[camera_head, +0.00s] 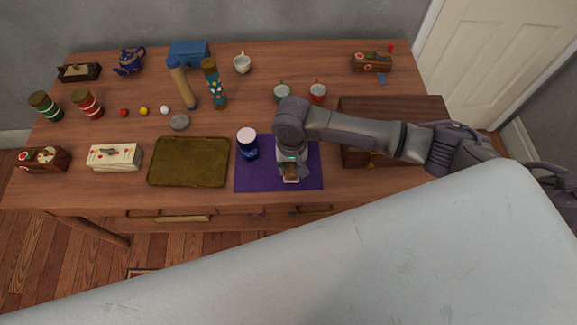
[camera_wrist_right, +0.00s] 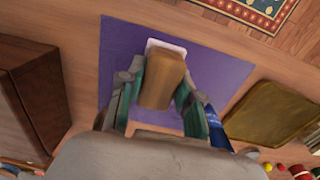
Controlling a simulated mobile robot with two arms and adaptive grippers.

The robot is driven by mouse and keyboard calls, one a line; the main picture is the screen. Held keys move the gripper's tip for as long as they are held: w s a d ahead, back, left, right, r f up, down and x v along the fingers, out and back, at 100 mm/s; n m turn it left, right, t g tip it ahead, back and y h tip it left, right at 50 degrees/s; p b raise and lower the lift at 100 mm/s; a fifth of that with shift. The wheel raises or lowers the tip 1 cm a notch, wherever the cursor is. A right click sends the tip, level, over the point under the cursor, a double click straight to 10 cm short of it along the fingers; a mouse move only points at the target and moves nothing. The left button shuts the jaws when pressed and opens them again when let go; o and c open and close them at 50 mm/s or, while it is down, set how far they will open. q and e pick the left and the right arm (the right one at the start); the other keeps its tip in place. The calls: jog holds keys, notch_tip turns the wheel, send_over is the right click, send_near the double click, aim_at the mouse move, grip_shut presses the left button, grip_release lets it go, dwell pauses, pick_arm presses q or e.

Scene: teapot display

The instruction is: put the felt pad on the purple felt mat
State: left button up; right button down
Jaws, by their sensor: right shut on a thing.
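The purple felt mat (camera_head: 240,182) lies on the table near its front edge; it also shows in the right wrist view (camera_wrist_right: 118,45). My right gripper (camera_head: 290,168) is over the right part of the mat, pointing down. It is shut on the felt pad (camera_head: 291,178), a brown block with a pale base. In the wrist view the pad (camera_wrist_right: 160,80) sits between the two fingers, with its white edge showing at the far end. I cannot tell whether the pad touches the mat or hangs just above it. My left gripper is not in view.
A dark blue canister (camera_head: 248,150) with a pale lid stands on the mat's left part. An olive tray (camera_head: 188,162) lies left of the mat. A wooden box (camera_head: 395,110) stands to the right, partly behind my arm.

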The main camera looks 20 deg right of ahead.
aim_at(288, 169)
jog(key=shift+w+f, duration=0.75)
jog(key=shift+w, duration=0.3)
notch_tip(288, 169, down, 3)
jog(key=shift+f, duration=0.15)
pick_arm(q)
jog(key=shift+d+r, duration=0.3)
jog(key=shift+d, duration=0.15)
pick_arm(e)
jog(key=shift+f, duration=0.3)
jog(key=shift+f, duration=0.1)
jog(key=c, duration=0.8)
grip_release()
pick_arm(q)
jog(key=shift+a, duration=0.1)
pick_arm(e)
notch_tip(288, 169, up, 12)
jog(key=shift+r, duration=0.15)
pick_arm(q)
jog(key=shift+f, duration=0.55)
